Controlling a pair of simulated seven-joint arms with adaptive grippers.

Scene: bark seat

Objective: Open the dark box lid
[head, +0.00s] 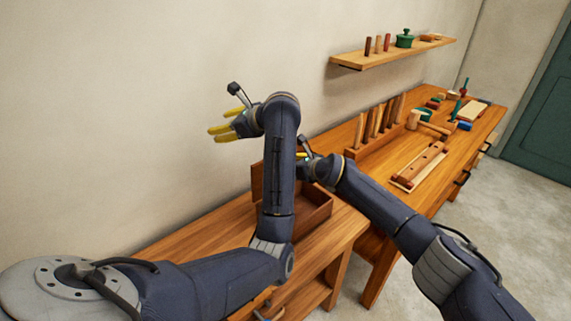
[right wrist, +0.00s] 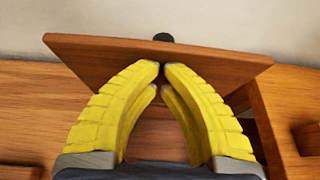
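The dark box (head: 318,212) stands on the near wooden bench, partly hidden behind my left arm. Its brown lid (head: 257,183) stands raised at the box's back left, and part of the open inside shows. In the right wrist view the lid (right wrist: 90,54) is a tilted panel with a black knob (right wrist: 163,38) at its far edge. My left gripper (head: 215,132) is open and empty, high near the wall.
A peg rack (head: 375,128) and a pale board with a wooden block (head: 420,166) lie on the far bench, with several small tools behind. A wall shelf (head: 395,53) holds a green pot (head: 404,38). The near bench's left part (head: 185,240) is clear.

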